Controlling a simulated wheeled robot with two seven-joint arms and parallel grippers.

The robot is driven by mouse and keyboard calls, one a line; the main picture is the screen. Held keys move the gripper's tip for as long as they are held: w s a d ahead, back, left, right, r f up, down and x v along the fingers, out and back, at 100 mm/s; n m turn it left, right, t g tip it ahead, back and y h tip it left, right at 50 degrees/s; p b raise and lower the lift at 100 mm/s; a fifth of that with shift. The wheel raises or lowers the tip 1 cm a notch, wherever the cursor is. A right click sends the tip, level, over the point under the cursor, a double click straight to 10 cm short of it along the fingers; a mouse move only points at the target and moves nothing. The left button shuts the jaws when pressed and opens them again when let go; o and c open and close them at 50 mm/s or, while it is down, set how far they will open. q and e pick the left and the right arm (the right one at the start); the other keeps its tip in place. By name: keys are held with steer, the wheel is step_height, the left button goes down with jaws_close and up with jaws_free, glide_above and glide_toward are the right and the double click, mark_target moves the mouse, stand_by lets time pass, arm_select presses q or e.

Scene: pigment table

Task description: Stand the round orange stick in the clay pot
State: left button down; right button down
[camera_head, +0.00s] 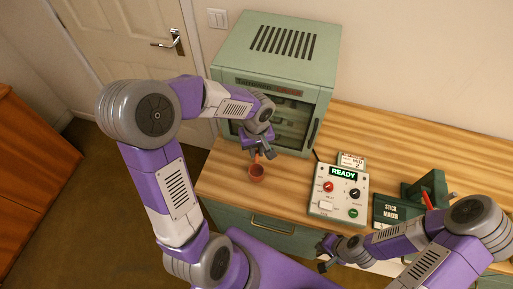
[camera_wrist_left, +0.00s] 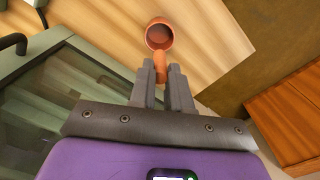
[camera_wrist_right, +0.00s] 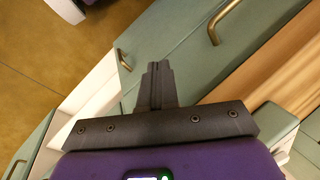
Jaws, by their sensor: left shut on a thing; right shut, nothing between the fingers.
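The clay pot (camera_head: 256,175) stands upright on the wooden table near its front left edge. Its open mouth also shows in the left wrist view (camera_wrist_left: 158,38). My left gripper (camera_head: 262,154) is shut on the round orange stick (camera_wrist_left: 162,70), just behind and above the pot. A short piece of the stick (camera_head: 257,158) shows below the fingers. Its tip overlaps the pot's rim in the picture; I cannot tell whether it is inside. My right gripper (camera_head: 323,259) is shut and empty in front of the table, and its closed fingers show in the right wrist view (camera_wrist_right: 157,75).
A green oven-like cabinet (camera_head: 275,50) with a glass door stands right behind my left gripper. A control box (camera_head: 338,194) reading READY and a green device (camera_head: 428,188) with a red stick stand to the right. Drawers with handles (camera_head: 272,224) are below the tabletop.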

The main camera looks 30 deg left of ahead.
mark_target(256, 161)
arm_select(q)
steer(key=shift+f+b, duration=1.7)
steer(key=shift+f, duration=0.85)
step_height(256, 161, down, 5)
steer(key=b, duration=0.4)
steer(key=shift+r+b, duration=0.15)
steer(key=shift+b, duration=0.15)
steer(key=c, duration=1)
jaws_free()
step_height(256, 161, up, 8)
steer(key=shift+f+p, duration=0.15)
steer(key=shift+p, duration=0.65)
